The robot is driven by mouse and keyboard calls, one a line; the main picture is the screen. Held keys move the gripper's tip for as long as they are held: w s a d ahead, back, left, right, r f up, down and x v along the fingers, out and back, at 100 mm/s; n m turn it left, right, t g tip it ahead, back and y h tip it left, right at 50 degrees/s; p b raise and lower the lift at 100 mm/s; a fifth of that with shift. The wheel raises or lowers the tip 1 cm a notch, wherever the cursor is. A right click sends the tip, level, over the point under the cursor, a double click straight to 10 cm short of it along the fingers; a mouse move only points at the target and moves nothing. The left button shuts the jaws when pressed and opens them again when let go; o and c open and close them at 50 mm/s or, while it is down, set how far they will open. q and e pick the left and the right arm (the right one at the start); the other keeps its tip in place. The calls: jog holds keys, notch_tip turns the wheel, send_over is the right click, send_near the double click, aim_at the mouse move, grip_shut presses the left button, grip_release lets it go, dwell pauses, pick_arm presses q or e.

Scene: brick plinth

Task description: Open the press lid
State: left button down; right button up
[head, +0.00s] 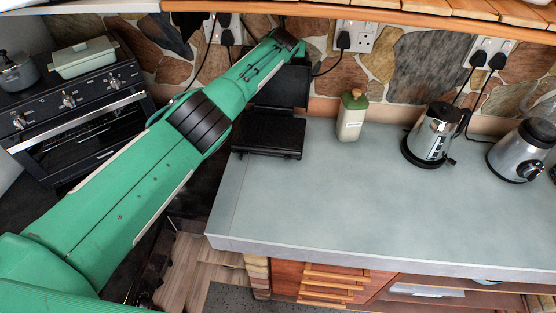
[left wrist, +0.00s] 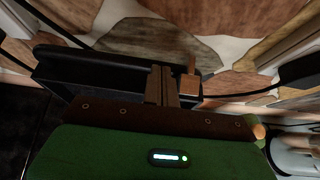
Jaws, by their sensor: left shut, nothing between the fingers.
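The press is black and stands on the left end of the counter. Its flat base (head: 268,137) lies on the counter, and its lid (head: 288,88) stands raised, close to upright, behind it. My left arm crosses in front of part of the lid in the head view. In the left wrist view a dark slab that looks like the lid (left wrist: 105,68) spans the area behind my left gripper (left wrist: 162,70). The fingers are together and empty, at the lid's edge; I cannot tell whether they touch it. In the head view the fingertips are hidden. My right gripper is not in view.
A cream bottle with a green cap (head: 351,116) stands right of the press, then a kettle (head: 432,135) and a blender (head: 522,150). A stone wall with sockets (head: 356,37) and cables is behind. A stove (head: 75,105) stands left. The counter's front (head: 350,205) is clear.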

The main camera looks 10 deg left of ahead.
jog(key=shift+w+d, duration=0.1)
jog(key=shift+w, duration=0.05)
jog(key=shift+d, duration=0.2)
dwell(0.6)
